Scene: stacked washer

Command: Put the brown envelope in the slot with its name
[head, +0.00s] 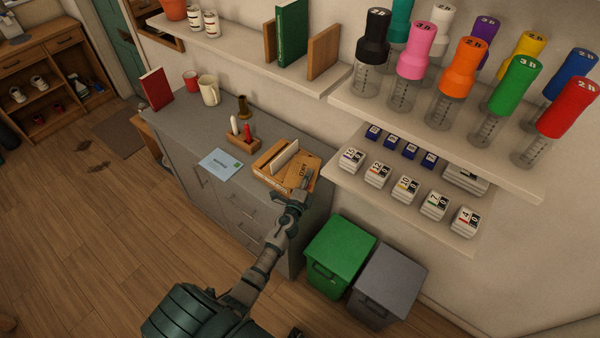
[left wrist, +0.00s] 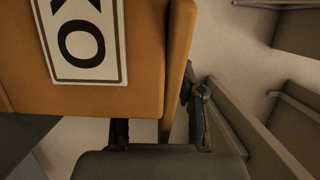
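A wooden letter holder (head: 264,184) stands on the grey cabinet, with a white envelope (head: 285,155) upright in it. A brown flat piece with dark lettering (head: 300,173) is at its right side; I cannot tell for sure whether it is the brown envelope or part of the holder. My left gripper (head: 302,194) is right at this piece. In the left wrist view, a brown surface with a white label (left wrist: 145,75) fills the upper left. The fingers (left wrist: 158,125) stand apart there, with a thin brown edge between them. My right gripper is out of view.
A light blue envelope (head: 221,165) lies flat on the grey cabinet (head: 190,135), left of the holder. A pen stand (head: 242,143), mugs (head: 209,90) and a red book (head: 156,88) are behind. Shelves overhang at right; green (head: 339,250) and grey (head: 387,283) bins stand below.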

